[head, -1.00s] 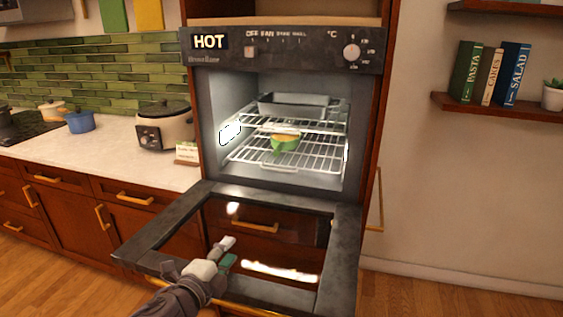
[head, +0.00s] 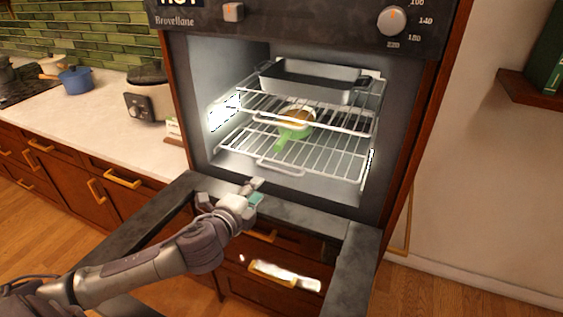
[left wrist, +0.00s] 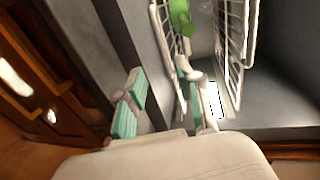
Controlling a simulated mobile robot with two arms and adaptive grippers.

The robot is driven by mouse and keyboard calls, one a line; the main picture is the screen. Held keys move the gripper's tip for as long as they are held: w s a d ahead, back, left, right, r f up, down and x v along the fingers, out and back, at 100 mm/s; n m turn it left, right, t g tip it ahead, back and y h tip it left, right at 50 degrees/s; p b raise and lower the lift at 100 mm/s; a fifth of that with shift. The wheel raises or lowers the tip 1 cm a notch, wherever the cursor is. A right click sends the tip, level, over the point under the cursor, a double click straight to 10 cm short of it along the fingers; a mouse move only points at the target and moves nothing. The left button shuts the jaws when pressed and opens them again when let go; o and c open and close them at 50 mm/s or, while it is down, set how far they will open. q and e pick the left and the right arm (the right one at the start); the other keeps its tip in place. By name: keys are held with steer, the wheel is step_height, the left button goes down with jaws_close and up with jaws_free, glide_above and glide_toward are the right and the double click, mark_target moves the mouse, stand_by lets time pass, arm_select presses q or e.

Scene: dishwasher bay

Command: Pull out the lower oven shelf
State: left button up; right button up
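The lower oven shelf (head: 335,160) is a wire rack inside the lit oven, with a wire loop handle (head: 278,171) at its front. A green pan (head: 294,128) with an orange-brown filling stands on it. My left gripper (head: 256,192) is just in front of and below the loop handle, above the lowered oven door (head: 335,220), and is not touching the shelf. In the left wrist view its teal-padded fingers (left wrist: 160,102) are apart with nothing between them. The lower shelf (left wrist: 166,40) and green pan (left wrist: 181,15) lie ahead there. My right gripper is not seen.
The upper oven shelf (head: 355,121), another wire rack, holds a dark baking tray (head: 311,80). The oven door hangs open below my left arm. A counter (head: 105,111) with a cooker (head: 147,97) and blue pot (head: 76,79) is at the left.

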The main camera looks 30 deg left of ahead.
mark_target(276, 170)
arm_select(q)
steer(key=p+x, duration=0.2)
steer(key=x, duration=1)
steer(key=shift+w, duration=0.4)
jaws_close()
